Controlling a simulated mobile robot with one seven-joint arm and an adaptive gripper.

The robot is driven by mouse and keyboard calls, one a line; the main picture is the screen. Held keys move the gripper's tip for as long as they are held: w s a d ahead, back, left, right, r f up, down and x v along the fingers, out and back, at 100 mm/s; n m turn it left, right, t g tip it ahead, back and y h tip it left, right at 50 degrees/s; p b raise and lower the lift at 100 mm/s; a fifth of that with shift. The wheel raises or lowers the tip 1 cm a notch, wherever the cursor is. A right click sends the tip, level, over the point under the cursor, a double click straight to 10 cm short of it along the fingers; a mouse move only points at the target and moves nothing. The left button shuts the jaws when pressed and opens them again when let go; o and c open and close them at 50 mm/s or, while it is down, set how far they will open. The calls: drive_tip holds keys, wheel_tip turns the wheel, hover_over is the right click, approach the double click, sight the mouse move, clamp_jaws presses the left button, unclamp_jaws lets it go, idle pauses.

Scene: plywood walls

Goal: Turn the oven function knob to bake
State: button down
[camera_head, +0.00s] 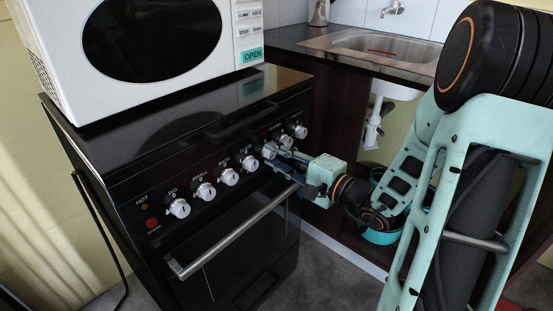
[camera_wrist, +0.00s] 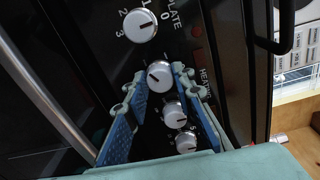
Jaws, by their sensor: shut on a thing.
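The oven's black control panel (camera_head: 160,222) carries a row of silver knobs. A dark mark shows on the knob's face. Its printed label is hidden or too small to read, so I cannot tell its setting. Two more knobs (camera_wrist: 174,114) (camera_wrist: 186,141) show between the fingers, beyond the held one.
A plate knob (camera_wrist: 140,25) marked 0 to 3 is beside the held one. The oven door handle (camera_head: 235,235) runs below the panel. A white microwave (camera_head: 60,60) stands on top. A sink counter (camera_head: 320,52) is at the right, behind my arm.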

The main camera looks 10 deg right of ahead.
idle(0.4)
drive_tip(key=c, duration=1.6)
unclamp_jaws()
drive_tip(key=v, duration=1.2)
drive_tip(key=shift+f, duration=0.1)
